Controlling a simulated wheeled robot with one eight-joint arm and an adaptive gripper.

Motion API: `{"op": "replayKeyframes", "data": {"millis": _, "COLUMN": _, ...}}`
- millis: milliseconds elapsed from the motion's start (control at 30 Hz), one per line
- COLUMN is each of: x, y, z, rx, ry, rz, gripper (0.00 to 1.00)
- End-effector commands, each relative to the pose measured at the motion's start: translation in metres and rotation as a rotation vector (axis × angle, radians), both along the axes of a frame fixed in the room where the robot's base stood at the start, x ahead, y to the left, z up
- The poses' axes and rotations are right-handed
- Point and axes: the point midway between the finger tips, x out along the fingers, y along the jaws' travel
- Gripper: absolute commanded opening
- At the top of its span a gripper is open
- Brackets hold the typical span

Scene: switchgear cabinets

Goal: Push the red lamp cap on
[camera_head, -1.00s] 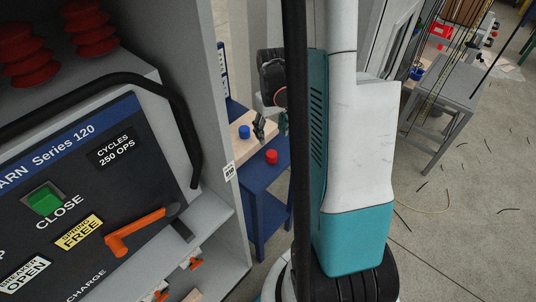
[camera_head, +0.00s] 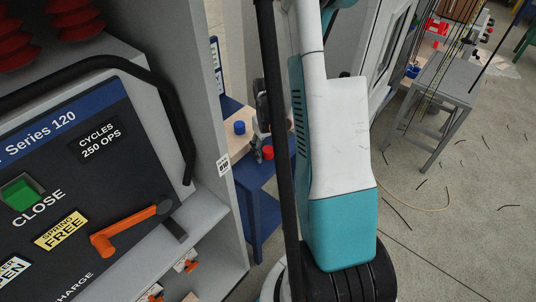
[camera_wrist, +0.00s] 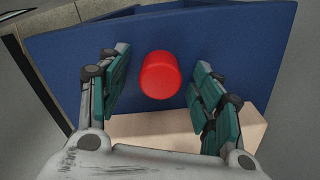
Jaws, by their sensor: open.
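The red lamp cap (camera_wrist: 160,75) lies between the open fingers of my gripper (camera_wrist: 160,95) in the wrist view, with a gap on both sides. It sits on the blue table top (camera_wrist: 240,50). In the head view the red cap (camera_head: 267,152) shows beside the wooden block, and my gripper (camera_head: 259,145) is down close to it, partly hidden by a dark post. A blue cap (camera_head: 239,127) stands on the wooden block (camera_head: 236,145). In the wrist view part of the block (camera_wrist: 240,130) shows below the right finger.
A grey switchgear cabinet (camera_head: 222,120) with a dark panel (camera_head: 90,150), green button and orange handle fills the left. A grey stool (camera_head: 445,80) stands at the right on open floor. Several thin dark strips lie on the floor.

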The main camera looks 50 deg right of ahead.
Motion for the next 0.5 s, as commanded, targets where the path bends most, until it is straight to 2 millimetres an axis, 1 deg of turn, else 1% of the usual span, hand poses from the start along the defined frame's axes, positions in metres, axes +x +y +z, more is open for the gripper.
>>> {"op": "replayKeyframes", "data": {"millis": 133, "x": -0.0002, "y": 0.0002, "z": 0.0009, "rx": 0.0, "ry": 0.0, "rz": 0.0, "gripper": 0.6}}
{"op": "replayKeyframes", "data": {"millis": 167, "x": -0.0002, "y": 0.0002, "z": 0.001, "rx": 0.0, "ry": 0.0, "rz": 0.0, "gripper": 0.57}}
{"op": "replayKeyframes", "data": {"millis": 200, "x": -0.0002, "y": 0.0002, "z": 0.001, "rx": 0.0, "ry": 0.0, "rz": 0.0, "gripper": 0.48}}
{"op": "replayKeyframes", "data": {"millis": 267, "x": -0.0002, "y": 0.0002, "z": 0.001, "rx": 0.0, "ry": 0.0, "rz": 0.0, "gripper": 0.35}}
{"op": "replayKeyframes", "data": {"millis": 300, "x": -0.0002, "y": 0.0002, "z": 0.001, "rx": 0.0, "ry": 0.0, "rz": 0.0, "gripper": 0.26}}
{"op": "replayKeyframes", "data": {"millis": 333, "x": -0.0002, "y": 0.0002, "z": 0.0011, "rx": 0.0, "ry": 0.0, "rz": 0.0, "gripper": 0.2}}
{"op": "replayKeyframes", "data": {"millis": 500, "x": -0.0002, "y": 0.0002, "z": 0.0011, "rx": 0.0, "ry": 0.0, "rz": 0.0, "gripper": 0.2}}
